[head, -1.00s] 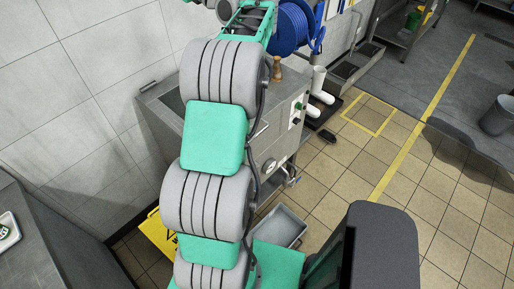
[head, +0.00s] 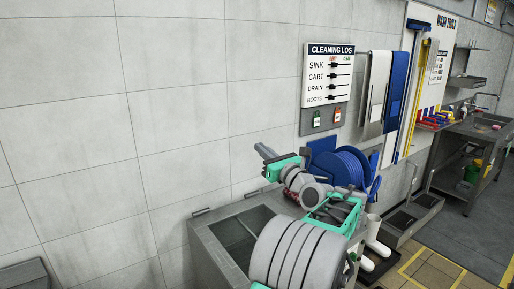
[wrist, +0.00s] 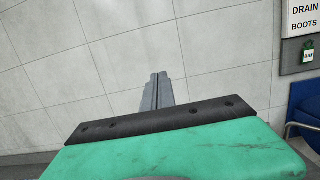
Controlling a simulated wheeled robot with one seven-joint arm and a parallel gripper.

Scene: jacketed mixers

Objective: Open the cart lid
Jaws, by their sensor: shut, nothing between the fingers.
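A grey metal box-like unit (head: 204,250) stands against the wall at the lower middle of the head view. Its top shows a dark recessed area, and small brackets sit along its rear edge. I cannot tell whether this is the cart, and no separate lid can be made out. My gripper (head: 264,153) is raised above the unit's rear side, pointing left toward the wall. In the wrist view my gripper (wrist: 158,78) has its two fingers together, with only bare wall tiles beyond them. My arm hides the unit's right part.
A blue hose reel (head: 350,168) is close right of my wrist. A cleaning log board (head: 329,78) and hanging cloths (head: 378,88) are on the wall. White boots (head: 377,238) stand right of the unit. A sink bench (head: 462,150) is farther right. The wall at left is bare.

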